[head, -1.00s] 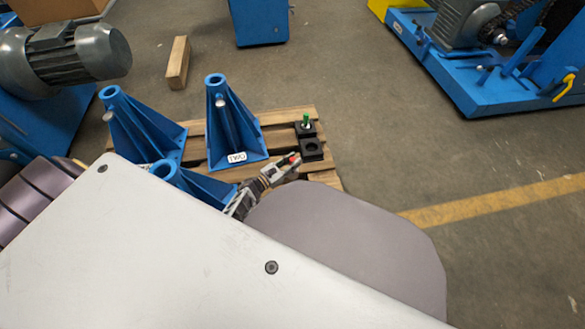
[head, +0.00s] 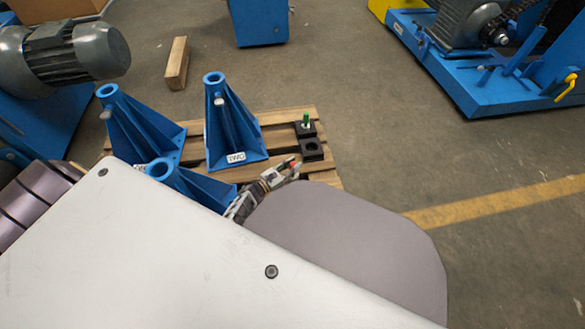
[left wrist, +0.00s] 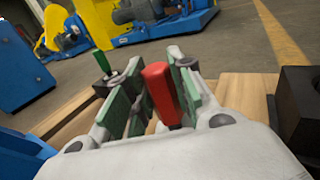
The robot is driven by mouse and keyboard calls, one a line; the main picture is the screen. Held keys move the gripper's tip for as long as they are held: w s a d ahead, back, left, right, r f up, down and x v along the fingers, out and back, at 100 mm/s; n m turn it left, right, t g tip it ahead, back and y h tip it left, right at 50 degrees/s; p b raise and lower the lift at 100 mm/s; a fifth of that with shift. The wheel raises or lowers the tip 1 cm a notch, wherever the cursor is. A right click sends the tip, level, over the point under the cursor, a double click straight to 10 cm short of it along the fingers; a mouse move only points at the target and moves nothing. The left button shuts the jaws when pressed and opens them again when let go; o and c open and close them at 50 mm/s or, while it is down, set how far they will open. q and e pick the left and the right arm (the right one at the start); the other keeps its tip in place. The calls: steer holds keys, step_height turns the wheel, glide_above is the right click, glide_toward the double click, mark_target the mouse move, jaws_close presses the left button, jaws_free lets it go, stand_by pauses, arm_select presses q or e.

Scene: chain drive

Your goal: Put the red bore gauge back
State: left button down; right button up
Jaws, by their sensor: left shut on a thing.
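My left gripper (head: 292,166) is low over the wooden pallet, beside a black block holder. It is shut on the red bore gauge (left wrist: 162,92), whose red handle stands between the green-padded fingers in the left wrist view (left wrist: 155,95). The lower part of the gauge is hidden by the gripper. The black holder (head: 311,150) has an open round hole in its near block. A green gauge (head: 306,121) stands upright in the far block; it also shows in the left wrist view (left wrist: 103,63). My right gripper is not in view.
Several blue bearing stands (head: 232,140) stand on the pallet (head: 283,117) left of the holder, one marked TWO. A loose wooden beam (head: 177,63) lies behind. The floor right of the pallet is clear up to a blue machine base (head: 480,90).

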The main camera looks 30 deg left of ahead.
arm_select(q)
steer(key=shift+w, duration=0.1)
steer(key=shift+f, duration=0.1)
stand_by(0.3)
steer(key=c, duration=1.7)
jaws_free()
steer(key=shift+f, duration=0.15)
steer(key=o, duration=0.5)
steer(key=shift+c, duration=0.2)
steer(key=shift+v, duration=0.8)
steer(key=p+v, duration=0.2)
steer(key=v, duration=0.4)
